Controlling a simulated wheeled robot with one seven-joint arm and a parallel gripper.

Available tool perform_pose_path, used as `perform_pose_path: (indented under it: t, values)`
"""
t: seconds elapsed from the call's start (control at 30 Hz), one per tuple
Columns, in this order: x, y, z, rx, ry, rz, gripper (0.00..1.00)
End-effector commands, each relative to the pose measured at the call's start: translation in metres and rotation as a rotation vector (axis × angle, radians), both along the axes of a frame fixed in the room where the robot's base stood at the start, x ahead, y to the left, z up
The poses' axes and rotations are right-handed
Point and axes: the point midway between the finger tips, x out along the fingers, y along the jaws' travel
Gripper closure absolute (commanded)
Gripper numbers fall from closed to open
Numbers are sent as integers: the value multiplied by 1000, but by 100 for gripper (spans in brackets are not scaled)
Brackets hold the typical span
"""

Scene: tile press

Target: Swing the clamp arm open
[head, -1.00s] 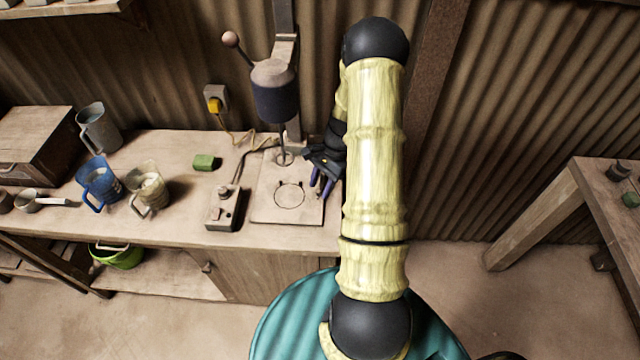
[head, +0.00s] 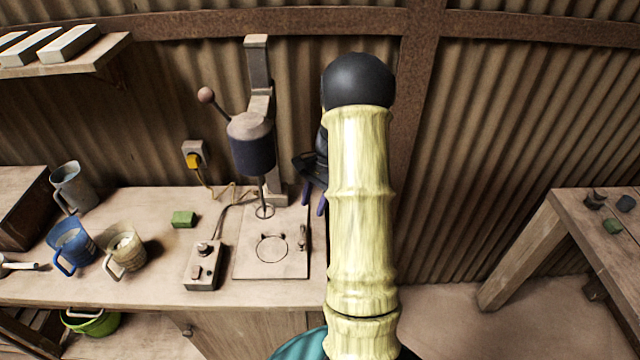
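The press (head: 250,140) stands at the back of the bench, with a dark cylinder head and a side lever ending in a brown ball. Its square base plate (head: 245,267) carries a round ring. A small grey upright fitting (head: 302,238) at the plate's right edge looks like the clamp arm; its exact pose is too small to tell. My gripper (head: 314,199) is up and behind that fitting, to the right of the press column and apart from the fitting. Its two purple fingers show a gap and nothing between them. My arm hides part of it.
A switch box (head: 203,266) with a cable sits left of the plate. A green block (head: 184,219), a blue jug (head: 72,246), a cream jug (head: 126,248) and a grey jug (head: 70,186) stand farther left. Another table (head: 600,205) is at the right.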

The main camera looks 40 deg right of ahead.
Motion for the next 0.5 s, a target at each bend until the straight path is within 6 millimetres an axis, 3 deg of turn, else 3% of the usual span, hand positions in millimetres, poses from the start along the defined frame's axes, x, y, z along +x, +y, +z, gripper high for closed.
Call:
perform_pose_path:
  t: [0.23, 0.5]
  values:
    - [5, -18, 42, -1, -3, 0, 61]
    - [5, -23, 56, 1, 1, -1, 61]
